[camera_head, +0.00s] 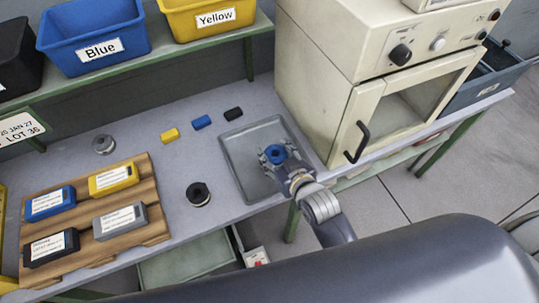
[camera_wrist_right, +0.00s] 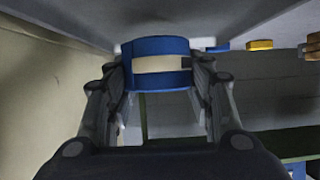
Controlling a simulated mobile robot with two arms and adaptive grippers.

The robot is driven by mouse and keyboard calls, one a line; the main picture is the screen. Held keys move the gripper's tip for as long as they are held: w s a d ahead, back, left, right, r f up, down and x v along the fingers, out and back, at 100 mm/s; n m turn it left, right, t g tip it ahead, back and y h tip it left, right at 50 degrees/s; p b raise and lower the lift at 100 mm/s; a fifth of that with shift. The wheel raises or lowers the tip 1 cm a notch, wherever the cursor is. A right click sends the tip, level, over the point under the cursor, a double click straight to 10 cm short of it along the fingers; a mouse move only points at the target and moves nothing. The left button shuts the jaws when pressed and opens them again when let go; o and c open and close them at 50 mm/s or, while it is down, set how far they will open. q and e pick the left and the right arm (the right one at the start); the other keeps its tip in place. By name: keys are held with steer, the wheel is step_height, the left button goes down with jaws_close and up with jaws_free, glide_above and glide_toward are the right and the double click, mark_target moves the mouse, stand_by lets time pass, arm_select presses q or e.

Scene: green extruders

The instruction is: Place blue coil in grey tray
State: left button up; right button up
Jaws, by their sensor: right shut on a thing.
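The blue coil (camera_head: 275,153) is between the fingers of my right gripper (camera_head: 274,158), over the grey tray (camera_head: 235,150) in the head view. In the right wrist view the blue coil (camera_wrist_right: 160,64), with a pale band around it, sits between the two fingertips of the right gripper (camera_wrist_right: 158,80), which are shut on it. I cannot tell whether the coil touches the tray floor. The rest of the tray looks empty. My left gripper is not in view.
A wooden board (camera_head: 150,178) with labelled blocks lies left. A cream oven (camera_head: 345,95) stands close right of the tray. Small yellow (camera_head: 170,135), blue and black blocks lie behind.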

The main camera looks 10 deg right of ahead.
mark_target(270, 158)
steer(key=shift+w+a, duration=0.2)
steer(key=shift+w, duration=0.05)
steer(key=f, duration=0.2)
steer(key=w+a+f, duration=0.1)
steer(key=shift+p, duration=0.35)
steer(key=shift+f, duration=0.35)
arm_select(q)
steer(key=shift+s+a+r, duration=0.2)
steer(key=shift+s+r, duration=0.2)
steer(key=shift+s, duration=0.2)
arm_select(e)
steer(key=shift+f, duration=0.1)
steer(key=o, duration=1.1)
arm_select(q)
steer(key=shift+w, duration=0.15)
arm_select(e)
steer(key=shift+o, duration=0.2)
